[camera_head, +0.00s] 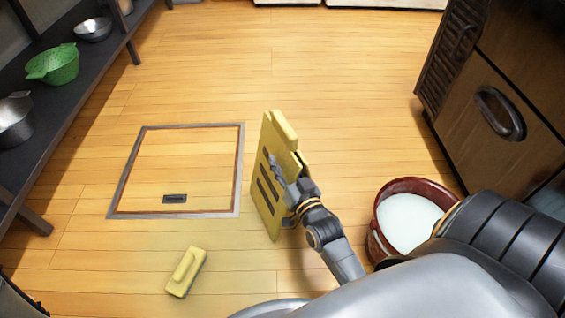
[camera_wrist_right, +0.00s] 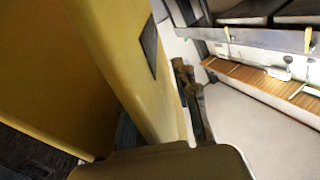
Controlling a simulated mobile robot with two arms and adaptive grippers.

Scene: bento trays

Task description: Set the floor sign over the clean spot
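The yellow floor sign (camera_head: 268,150) is held up on edge, folded or nearly folded, near the middle of the head view. My right gripper (camera_head: 286,186) is shut on the sign's side; its fingers are partly hidden against the panel. In the right wrist view the yellow sign (camera_wrist_right: 110,60) fills the left and centre, close to the camera. Whether the sign's lower edge touches the floor is unclear. A clean spot cannot be clearly told apart from the rest of the wooden floor (camera_head: 300,50). My left gripper is not in view.
A framed floor hatch (camera_head: 240,170) lies left of the sign. A yellow sponge or brush (camera_head: 187,271) lies in front of it. A red bucket with whitish liquid (camera_head: 384,245) stands right of my gripper. Dark shelves (camera_head: 60,110) stand left, a cabinet (camera_head: 480,120) right. Floor beyond is clear.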

